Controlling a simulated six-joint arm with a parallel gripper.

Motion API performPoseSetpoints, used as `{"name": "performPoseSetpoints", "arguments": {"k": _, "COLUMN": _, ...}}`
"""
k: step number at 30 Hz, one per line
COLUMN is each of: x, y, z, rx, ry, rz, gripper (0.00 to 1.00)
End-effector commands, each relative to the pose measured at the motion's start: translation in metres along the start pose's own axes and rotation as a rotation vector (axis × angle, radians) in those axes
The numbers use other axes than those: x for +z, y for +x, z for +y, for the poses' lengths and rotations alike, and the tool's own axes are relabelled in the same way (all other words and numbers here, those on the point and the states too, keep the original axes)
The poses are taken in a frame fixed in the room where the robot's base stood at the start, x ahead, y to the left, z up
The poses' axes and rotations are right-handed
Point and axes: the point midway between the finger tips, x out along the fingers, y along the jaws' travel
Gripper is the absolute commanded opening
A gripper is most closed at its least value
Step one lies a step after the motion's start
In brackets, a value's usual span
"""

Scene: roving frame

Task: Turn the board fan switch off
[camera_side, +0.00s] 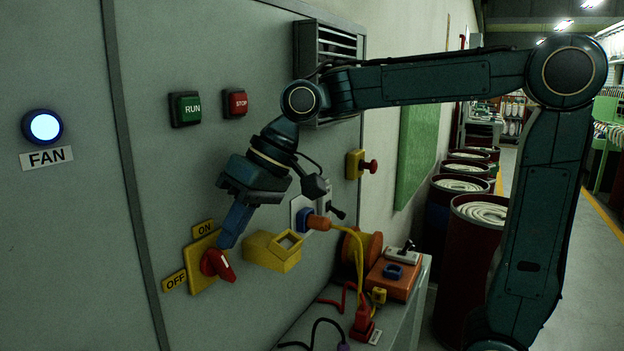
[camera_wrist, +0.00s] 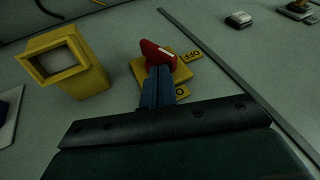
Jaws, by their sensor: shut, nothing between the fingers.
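The red switch knob (camera_side: 217,264) sits on a yellow plate (camera_side: 199,252) on the grey panel. An ON label (camera_side: 204,227) is above it and an OFF label (camera_side: 174,281) at its lower left. I cannot tell which label the knob is set to. The FAN lamp (camera_side: 43,127) glows white at far left. My gripper (camera_side: 229,242) is shut and empty, its blue fingertips right at the knob, on its upper right side. In the wrist view the fingertips (camera_wrist: 160,75) overlap the knob (camera_wrist: 158,54); contact is hard to tell.
A yellow open-topped box (camera_side: 273,251) juts from the panel right of the switch. A socket with an orange plug (camera_side: 319,223) and a yellow cable is further right. RUN (camera_side: 186,109) and STOP (camera_side: 236,103) buttons are above. A bench with a reel (camera_side: 363,249) stands below right.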

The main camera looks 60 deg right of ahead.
Motion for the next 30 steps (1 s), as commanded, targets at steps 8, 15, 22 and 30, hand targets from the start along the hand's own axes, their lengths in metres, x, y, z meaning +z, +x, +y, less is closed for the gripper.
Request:
{"name": "performPoseSetpoints", "arguments": {"k": 8, "x": 0.0001, "y": -0.0001, "z": -0.0004, "rx": 0.003, "ry": -0.002, "rz": -0.001, "gripper": 0.00}}
{"name": "performPoseSetpoints", "arguments": {"k": 15, "x": -0.0001, "y": -0.0001, "z": -0.0025, "rx": 0.026, "ry": -0.013, "rz": -0.004, "gripper": 0.00}}
{"name": "performPoseSetpoints", "arguments": {"k": 22, "x": -0.0002, "y": -0.0001, "z": -0.0032, "rx": 0.043, "ry": -0.018, "rz": -0.007, "gripper": 0.00}}
{"name": "performPoseSetpoints", "arguments": {"k": 30, "x": -0.0005, "y": -0.0001, "z": -0.0041, "rx": 0.062, "ry": -0.024, "rz": -0.009, "gripper": 0.00}}
